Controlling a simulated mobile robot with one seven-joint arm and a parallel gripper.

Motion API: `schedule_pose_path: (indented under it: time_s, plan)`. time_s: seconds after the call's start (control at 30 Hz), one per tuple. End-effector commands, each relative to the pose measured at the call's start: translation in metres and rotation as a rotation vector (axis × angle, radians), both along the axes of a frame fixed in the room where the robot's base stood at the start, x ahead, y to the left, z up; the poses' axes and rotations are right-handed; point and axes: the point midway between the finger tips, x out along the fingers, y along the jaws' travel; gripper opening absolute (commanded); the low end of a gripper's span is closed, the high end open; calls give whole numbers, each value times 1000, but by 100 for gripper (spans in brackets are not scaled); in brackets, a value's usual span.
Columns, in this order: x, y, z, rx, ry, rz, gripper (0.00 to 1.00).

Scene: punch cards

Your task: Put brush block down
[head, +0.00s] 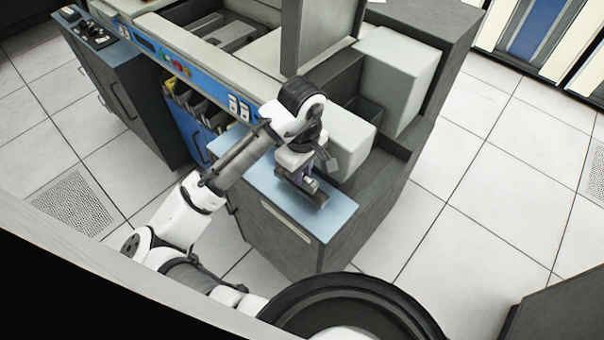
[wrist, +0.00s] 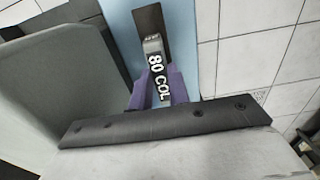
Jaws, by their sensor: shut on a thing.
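In the wrist view my gripper (wrist: 158,88) has its purple fingers on either side of a grey block lettered "80 COL", which I take as the brush block (wrist: 154,46). The fingers are shut on it. In the head view my gripper (head: 299,178) is low over the light-blue cabinet top (head: 270,187), and the block (head: 311,184) shows only as a small pale patch. A dark strip (wrist: 152,18) shows on the blue top just past the block's far end. I cannot tell whether the block touches the strip or the top.
A rounded pale housing (head: 349,143) stands close behind and right of my gripper, with a larger pale box (head: 397,75) beyond. The blue top is narrow; its front edge drops to a grey cabinet face (head: 277,228). Bare blue surface shows to the left and right of my gripper.

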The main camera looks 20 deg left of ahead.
Motion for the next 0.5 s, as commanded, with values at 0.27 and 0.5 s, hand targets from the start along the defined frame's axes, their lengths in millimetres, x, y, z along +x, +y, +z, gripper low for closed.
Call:
schedule_pose_path:
  time_s: [0.27, 0.5]
  plan:
    - [0, 0, -14, 0, -1, 1, 0]
    - [0, 0, -18, 0, 0, 1, 22]
